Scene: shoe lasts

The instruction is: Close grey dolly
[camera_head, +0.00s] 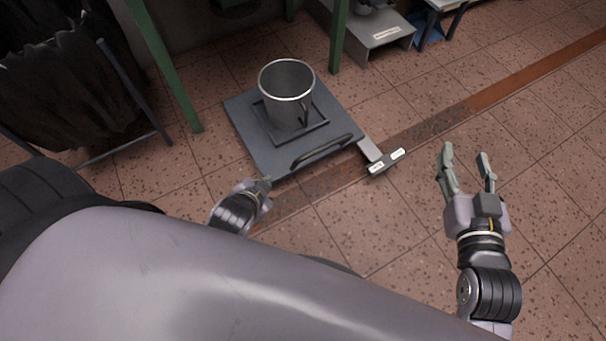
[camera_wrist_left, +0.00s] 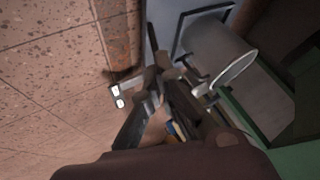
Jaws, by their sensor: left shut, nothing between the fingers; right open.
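The grey dolly (camera_head: 246,124) is a flat slab low over the floor, with a dark handle (camera_head: 322,151) along its near edge. A metal mug-like pot (camera_head: 286,95) stands upright on it in a square frame. My left gripper (camera_head: 266,181) is shut and empty at the dolly's near left corner; I cannot tell whether it touches. In the left wrist view the dolly (camera_wrist_left: 163,22) shows at the top, with the pot (camera_wrist_left: 222,60) to its right and the gripper's fingers (camera_wrist_left: 152,72) in front. My right gripper (camera_head: 466,160) is open and empty above the floor, right of the dolly.
Green posts (camera_head: 339,35) stand behind the dolly on both sides. A bracket with white labels (camera_head: 386,161) sticks out at its right corner. A dark hanging cloth rack (camera_head: 60,80) stands at the left. The tiled floor at the right is clear.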

